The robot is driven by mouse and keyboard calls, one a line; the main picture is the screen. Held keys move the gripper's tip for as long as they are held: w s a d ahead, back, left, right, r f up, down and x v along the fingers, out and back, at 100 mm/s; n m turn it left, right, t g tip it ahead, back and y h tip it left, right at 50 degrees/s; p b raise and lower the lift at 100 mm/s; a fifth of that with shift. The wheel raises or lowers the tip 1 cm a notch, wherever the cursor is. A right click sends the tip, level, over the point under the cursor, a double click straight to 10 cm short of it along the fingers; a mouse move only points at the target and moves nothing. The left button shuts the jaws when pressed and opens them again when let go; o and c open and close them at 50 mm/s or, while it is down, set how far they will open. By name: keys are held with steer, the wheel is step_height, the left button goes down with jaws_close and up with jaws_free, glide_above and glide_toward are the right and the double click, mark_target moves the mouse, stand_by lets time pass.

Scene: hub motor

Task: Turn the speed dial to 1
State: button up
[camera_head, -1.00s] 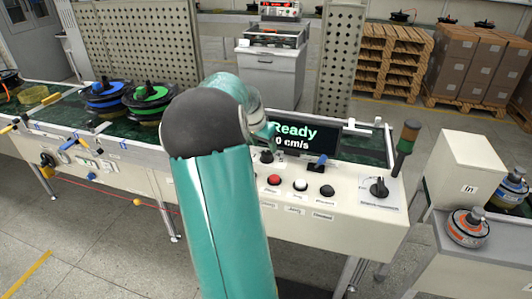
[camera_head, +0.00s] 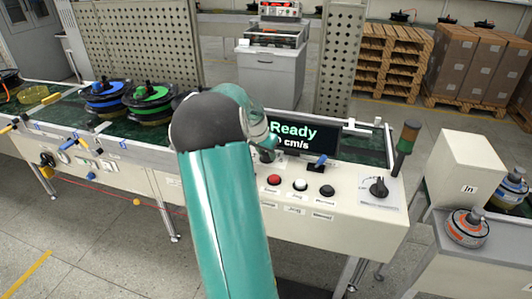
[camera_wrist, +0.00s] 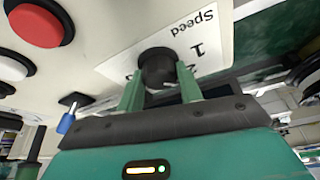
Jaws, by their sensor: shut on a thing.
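The speed dial (camera_wrist: 158,64) is a dark round knob on a white label reading "Speed" and "1" in the wrist view. My gripper (camera_wrist: 160,76) has its two green fingers on either side of the dial and is shut on it. The dial's pointer is hidden, so I cannot tell its setting. In the head view my arm covers the gripper and most of the dial area. The display (camera_head: 298,133) there reads "Ready" with "cm/s" below; the number is covered by my arm.
The control panel has a red button (camera_head: 274,180), a white button (camera_head: 300,185), a black button (camera_head: 327,191), a blue-tipped switch (camera_head: 320,161) and a black rotary switch (camera_head: 379,188). A signal light (camera_head: 407,138) stands at the right. Wheel hubs (camera_head: 148,103) sit on the conveyor at left.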

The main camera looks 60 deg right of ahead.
steer(key=shift+n, duration=0.4)
steer(key=n+t, duration=0.1)
steer(key=n, duration=0.2)
steer(key=shift+s+n+t, duration=0.2)
steer(key=shift+n+t, duration=0.1)
steer(key=shift+t, duration=0.1)
steer(key=shift+n+t+y, duration=0.4)
steer(key=shift+n+t, duration=0.3)
steer(key=shift+n, duration=1.1)
steer(key=o, duration=1)
steer(key=shift+r, duration=0.1)
steer(key=v, duration=1.3)
steer(key=shift+a+r, duration=0.1)
steer(key=shift+r, duration=0.2)
